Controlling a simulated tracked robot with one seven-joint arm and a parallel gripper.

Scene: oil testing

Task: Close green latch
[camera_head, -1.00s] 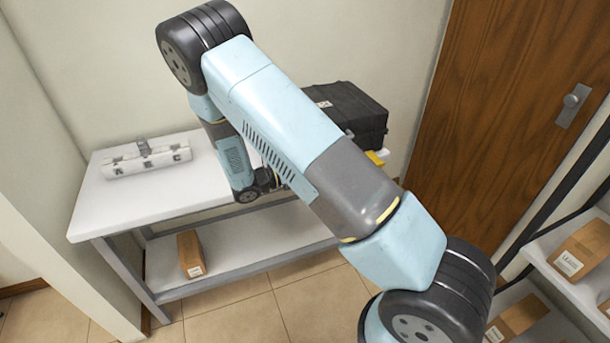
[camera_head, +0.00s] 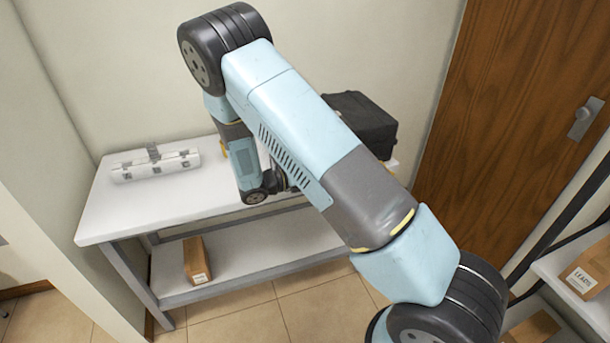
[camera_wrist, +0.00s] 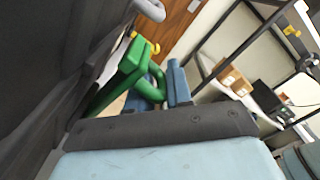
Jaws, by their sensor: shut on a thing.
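The green latch (camera_wrist: 125,68) shows in the wrist view, against a large dark surface (camera_wrist: 50,55) that looks like the side of the black case. It has a slanted arm and a rounded loop at its right end. My gripper (camera_wrist: 161,84) has its two blue fingers at this loop, one on each side, and is shut on it. In the head view the black case (camera_head: 362,115) stands at the right end of the white table (camera_head: 160,211). My arm covers part of the case and hides the latch and the fingertips there.
A white object with grey clips (camera_head: 156,164) lies at the table's left. A cardboard box (camera_head: 197,260) stands on the lower shelf. A wooden door (camera_head: 500,110) is right of the table. A rack with boxes (camera_head: 588,272) stands at the far right. The table's middle left is clear.

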